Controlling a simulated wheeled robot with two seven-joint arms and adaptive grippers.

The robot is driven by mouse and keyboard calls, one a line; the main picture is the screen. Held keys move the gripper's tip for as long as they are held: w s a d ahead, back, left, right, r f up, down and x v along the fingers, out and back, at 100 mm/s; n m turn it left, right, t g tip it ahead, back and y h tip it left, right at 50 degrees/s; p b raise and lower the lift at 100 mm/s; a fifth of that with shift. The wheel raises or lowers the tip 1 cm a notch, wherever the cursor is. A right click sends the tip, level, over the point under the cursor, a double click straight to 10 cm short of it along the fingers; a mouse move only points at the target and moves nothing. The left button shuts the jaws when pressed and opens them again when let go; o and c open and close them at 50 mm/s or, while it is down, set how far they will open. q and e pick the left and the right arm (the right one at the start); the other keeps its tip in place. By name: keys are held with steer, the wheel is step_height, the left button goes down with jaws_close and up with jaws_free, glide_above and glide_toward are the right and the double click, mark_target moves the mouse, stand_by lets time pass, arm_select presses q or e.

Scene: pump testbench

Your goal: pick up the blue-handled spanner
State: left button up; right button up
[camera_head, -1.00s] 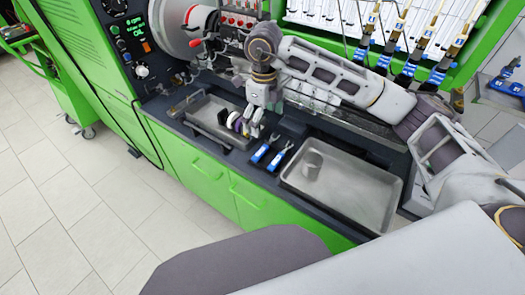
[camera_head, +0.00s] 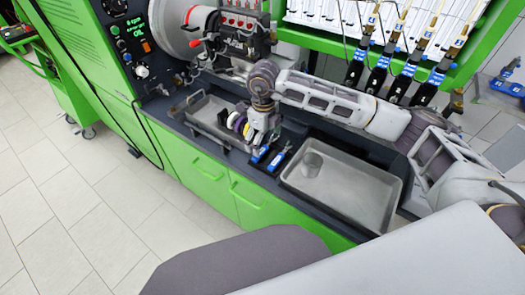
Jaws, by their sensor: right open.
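Two blue-handled tools lie side by side on the dark bench ledge, between the small tray and the large tray. The left tool (camera_head: 257,159) is partly hidden by my right gripper, which covers its upper end. The right tool (camera_head: 277,162) lies just beside it, its blue handle towards the front edge. They are too small to tell for sure which is the spanner. My right gripper (camera_head: 259,146) is open and points down, low over the left tool. I cannot tell whether the fingers touch it. My left gripper is not in view.
The pump test machine (camera_head: 240,35) stands behind. Green cabinets (camera_head: 205,178) form the front.

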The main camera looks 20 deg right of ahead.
mark_target(262, 153)
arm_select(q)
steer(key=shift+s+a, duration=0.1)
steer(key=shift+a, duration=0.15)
arm_select(e)
steer(key=shift+f, duration=0.1)
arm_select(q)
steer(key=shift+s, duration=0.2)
arm_select(e)
steer(key=shift+f, duration=0.1)
steer(key=f, duration=0.4)
steer(key=shift+a+p, duration=0.25)
steer(key=shift+p, duration=0.05)
steer(key=shift+f, duration=0.45)
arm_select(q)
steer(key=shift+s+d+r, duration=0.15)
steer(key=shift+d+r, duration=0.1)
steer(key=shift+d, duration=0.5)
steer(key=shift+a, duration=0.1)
arm_select(e)
steer(key=shift+s, duration=0.1)
steer(key=c, duration=1.5)
